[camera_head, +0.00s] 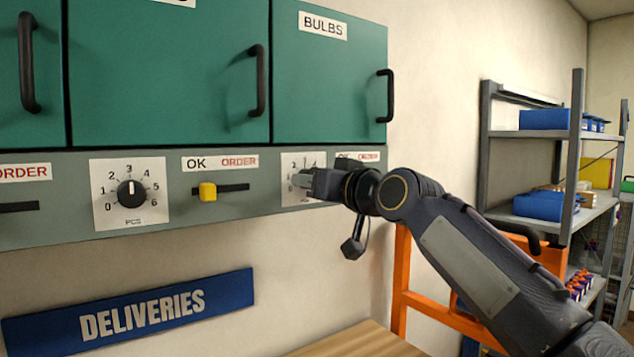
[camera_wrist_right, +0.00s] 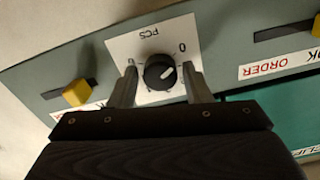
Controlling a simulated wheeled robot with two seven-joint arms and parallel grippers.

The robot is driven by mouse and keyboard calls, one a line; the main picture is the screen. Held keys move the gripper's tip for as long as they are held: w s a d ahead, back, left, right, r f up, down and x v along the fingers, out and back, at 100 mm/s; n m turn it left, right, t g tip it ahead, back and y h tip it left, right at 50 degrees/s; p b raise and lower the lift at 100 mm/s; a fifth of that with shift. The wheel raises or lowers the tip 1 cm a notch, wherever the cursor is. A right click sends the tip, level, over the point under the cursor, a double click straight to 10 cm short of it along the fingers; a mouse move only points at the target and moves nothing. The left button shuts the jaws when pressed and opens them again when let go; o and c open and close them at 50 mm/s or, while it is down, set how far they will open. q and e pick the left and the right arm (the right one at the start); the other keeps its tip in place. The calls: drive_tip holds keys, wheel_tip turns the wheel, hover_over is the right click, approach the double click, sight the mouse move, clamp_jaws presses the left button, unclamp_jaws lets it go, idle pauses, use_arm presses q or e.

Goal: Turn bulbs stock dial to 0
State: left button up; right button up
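The bulbs stock dial (camera_wrist_right: 160,72) is a black round knob on a white plate, seen upside down in the right wrist view. Its white mark points right and slightly up, on the side of the printed 0; the exact number is hard to read. My right gripper (camera_wrist_right: 159,66) is open, one finger on each side of the knob, with small gaps visible. In the head view my right gripper (camera_head: 305,182) covers most of the dial plate (camera_head: 290,162), below the cabinet door marked BULBS (camera_head: 323,26). My left gripper is not in view.
Left of it are a yellow OK/ORDER slider (camera_head: 207,191) and another dial (camera_head: 131,193) pointing near 3. A DELIVERIES sign (camera_head: 140,311) hangs below. Door handles (camera_head: 386,95) stick out above. An orange frame (camera_head: 402,265) and grey shelves (camera_head: 545,165) stand right.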

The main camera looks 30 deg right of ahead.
drive_tip(key=shift+o, duration=0.8)
drive_tip(key=shift+s+r, duration=0.1)
drive_tip(key=s+b, duration=0.2)
drive_tip(key=s, duration=0.5)
drive_tip(key=shift+s+d, duration=0.3)
drive_tip(key=shift+s, duration=0.05)
